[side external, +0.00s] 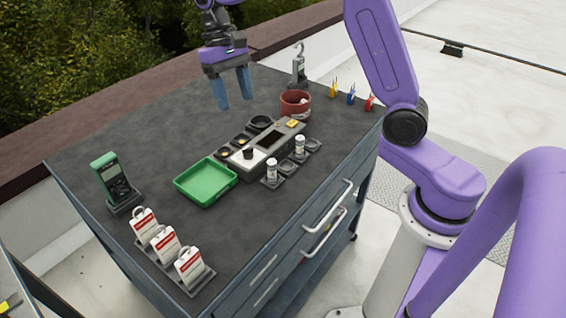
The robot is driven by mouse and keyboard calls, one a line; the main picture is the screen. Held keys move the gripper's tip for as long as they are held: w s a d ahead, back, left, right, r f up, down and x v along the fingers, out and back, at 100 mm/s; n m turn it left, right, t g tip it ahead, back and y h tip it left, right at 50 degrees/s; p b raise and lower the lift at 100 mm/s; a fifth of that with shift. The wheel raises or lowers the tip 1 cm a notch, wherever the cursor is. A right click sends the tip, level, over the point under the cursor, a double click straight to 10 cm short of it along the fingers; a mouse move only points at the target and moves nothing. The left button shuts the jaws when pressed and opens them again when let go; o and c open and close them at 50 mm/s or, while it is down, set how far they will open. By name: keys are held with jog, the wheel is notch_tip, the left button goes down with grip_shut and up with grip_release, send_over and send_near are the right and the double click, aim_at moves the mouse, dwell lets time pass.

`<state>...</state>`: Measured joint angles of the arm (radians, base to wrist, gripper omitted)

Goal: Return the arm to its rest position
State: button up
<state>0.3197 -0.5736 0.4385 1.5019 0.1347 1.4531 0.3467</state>
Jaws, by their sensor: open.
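My gripper (234,90) hangs over the far part of the dark cart top (140,139), with its two blue fingers pointing down. The fingers are apart and nothing shows between them. My purple arm comes from the right side of the picture, and part of it runs out of the top of the frame. The gripper appears above the surface, apart from the objects there. The exact height of the fingertips over the cart top is hard to tell.
A green tray (206,196), a grey device (268,147), a red pot (295,106) and small vials (271,170) stand mid-cart. A green meter (112,181) and white-red tags (166,244) stand front left. A hanging scale (298,68) and coloured clips (351,95) stand behind. The far left surface is clear.

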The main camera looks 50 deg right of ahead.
jog(key=s+a+n+t+h, duration=0.1)
jog(key=s+a+n+t, duration=0.15)
jog(key=s+n, duration=0.85)
jog(key=s+d+f+n, duration=0.1)
jog(key=s+d+f, duration=0.1)
jog(key=s, duration=0.7)
jog(key=s+d+f+n, duration=0.1)
jog(key=s+d+n, duration=0.1)
jog(key=s, duration=0.8)
jog(key=shift+s+d+f+t+y, duration=0.2)
jog(key=shift+d+f+t+y, duration=0.1)
jog(key=shift+f+t, duration=0.15)
